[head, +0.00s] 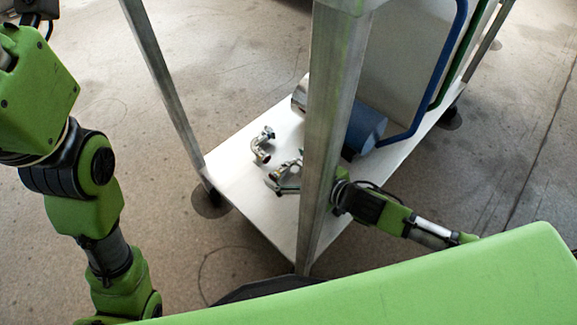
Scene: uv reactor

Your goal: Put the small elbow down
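A small shiny metal elbow (262,146) lies on the white lower shelf (233,171) of a cart. A second small metal piece (289,167) shows just to its right, at the fingers of my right gripper (284,183). I cannot tell whether this piece is held or rests on the shelf. My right gripper is low over the shelf, and the cart's front post hides part of it. Whether its fingers are open or shut does not show clearly. My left arm rises along the left side, and its gripper is out of the picture.
The metal front post (333,115) stands before the shelf and crosses my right gripper. A blue cylinder (366,128) and a pale panel (402,58) are behind it. A blue tube frame (443,75) stands at the right. The shelf's front left is bare.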

